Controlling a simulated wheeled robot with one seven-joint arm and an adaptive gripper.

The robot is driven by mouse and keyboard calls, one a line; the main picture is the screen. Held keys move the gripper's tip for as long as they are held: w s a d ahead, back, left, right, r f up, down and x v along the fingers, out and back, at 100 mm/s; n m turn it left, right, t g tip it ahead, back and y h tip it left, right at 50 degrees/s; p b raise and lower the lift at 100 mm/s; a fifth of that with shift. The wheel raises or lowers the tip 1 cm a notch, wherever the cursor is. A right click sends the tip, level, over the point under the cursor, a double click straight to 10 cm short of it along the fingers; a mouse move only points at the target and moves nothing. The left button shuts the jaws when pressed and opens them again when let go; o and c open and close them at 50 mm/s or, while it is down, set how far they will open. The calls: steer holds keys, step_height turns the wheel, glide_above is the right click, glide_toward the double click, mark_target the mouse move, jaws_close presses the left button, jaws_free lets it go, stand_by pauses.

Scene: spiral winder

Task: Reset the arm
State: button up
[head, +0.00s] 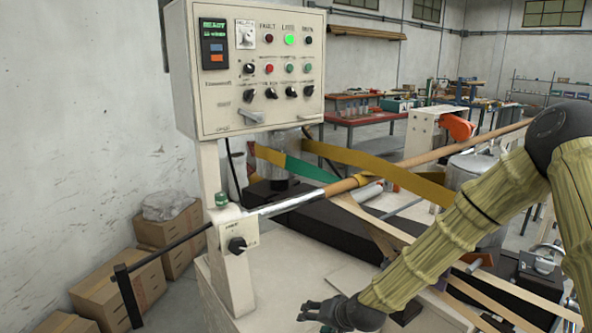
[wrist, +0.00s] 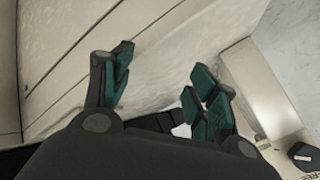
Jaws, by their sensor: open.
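My arm comes in from the right in the head view, and my gripper (head: 322,312) is low, over the pale front surface of the winder (head: 330,275). In the wrist view my gripper (wrist: 160,85) is open, with its teal-padded fingers apart and nothing between them. Pale machine panels lie beyond the fingers. The fingertips look clear of any object, though the exact gap to the panels cannot be told.
A control panel (head: 255,65) with a lit green lamp stands at the upper left. Below it is a post with a small knob box (head: 238,243). A metal rod and wound tube (head: 395,172) cross behind my arm. Cardboard boxes (head: 100,297) sit by the left wall.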

steer(key=s+d+f+g+h+b, duration=0.1)
steer(key=s+d+f+g, duration=0.15)
steer(key=s+f, duration=0.7)
steer(key=s+d+f+g+h+b, duration=0.1)
steer(key=s+d+f, duration=0.3)
steer(key=s+f, duration=0.55)
steer(key=s+d+f+g+h, duration=0.1)
steer(key=s+d+f, duration=0.2)
steer(key=s, duration=0.4)
steer(key=s+d+f+n+g+h+b, duration=0.1)
steer(key=s+d+f, duration=0.2)
steer(key=s, duration=0.5)
steer(key=s+d+f+n+g+h+b, duration=0.1)
steer(key=s+d+f, duration=0.2)
steer(key=s, duration=0.5)
steer(key=shift+s+d+f+h, duration=0.15)
steer(key=shift+d+f+h, duration=0.15)
steer(key=shift+d, duration=0.5)
